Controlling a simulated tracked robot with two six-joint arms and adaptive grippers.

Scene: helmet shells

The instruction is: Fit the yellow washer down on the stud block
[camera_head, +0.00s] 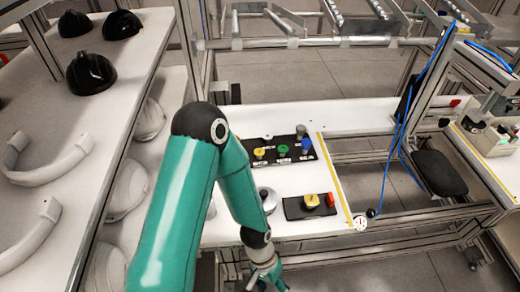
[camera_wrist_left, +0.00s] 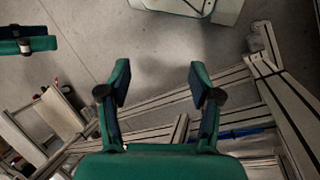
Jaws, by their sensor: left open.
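A yellow round piece (camera_head: 311,201) sits on a small dark block (camera_head: 296,210) near the front of the white table, beside a red piece (camera_head: 330,199). Another yellow piece (camera_head: 259,152) stands on a dark panel (camera_head: 285,138) behind it, with a green piece (camera_head: 283,149) and a blue one (camera_head: 305,143). I cannot tell for certain which yellow piece is the washer or which block has the stud. My left gripper (camera_wrist_left: 160,85) is open and empty, over the floor and metal frame bars. In the head view it is low at the bottom edge, partly cut off. My right gripper is not in view.
A grey round object (camera_head: 267,201) stands on the white table (camera_head: 280,228) left of the dark block. My left arm passes in front of the table's left side. Black helmet shells (camera_head: 92,74) lie on the left shelf. Blue cables (camera_head: 403,130) hang at the right.

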